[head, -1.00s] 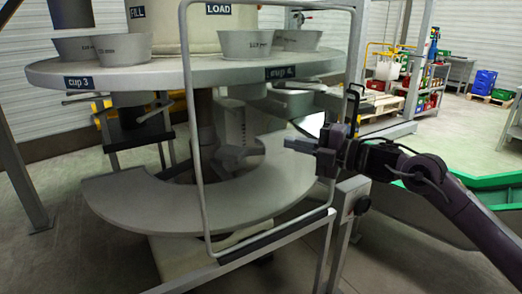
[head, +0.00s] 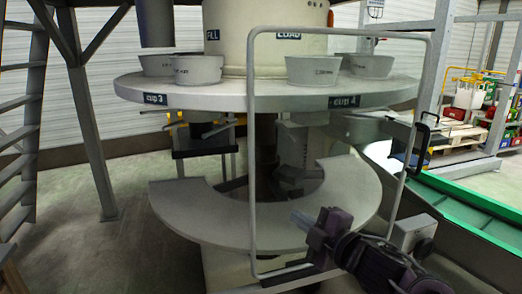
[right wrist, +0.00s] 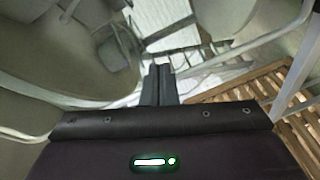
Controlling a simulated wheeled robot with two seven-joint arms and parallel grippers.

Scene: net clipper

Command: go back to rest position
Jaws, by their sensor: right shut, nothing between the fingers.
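My right gripper (head: 303,222) is in the lower middle of the head view, in front of the grey curved lower shelf (head: 205,215) and near the lower part of the grey tube frame (head: 254,150). In the right wrist view its two dark fingers (right wrist: 160,85) are together with nothing between them. My left gripper is not in view.
The round table (head: 215,98) carries several grey cups (head: 197,70) and labels reading cup 3 and cup 4. A green-edged conveyor (head: 470,210) runs at the right. A ladder (head: 30,110) stands at the left. A slatted wooden surface (right wrist: 245,90) shows in the right wrist view.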

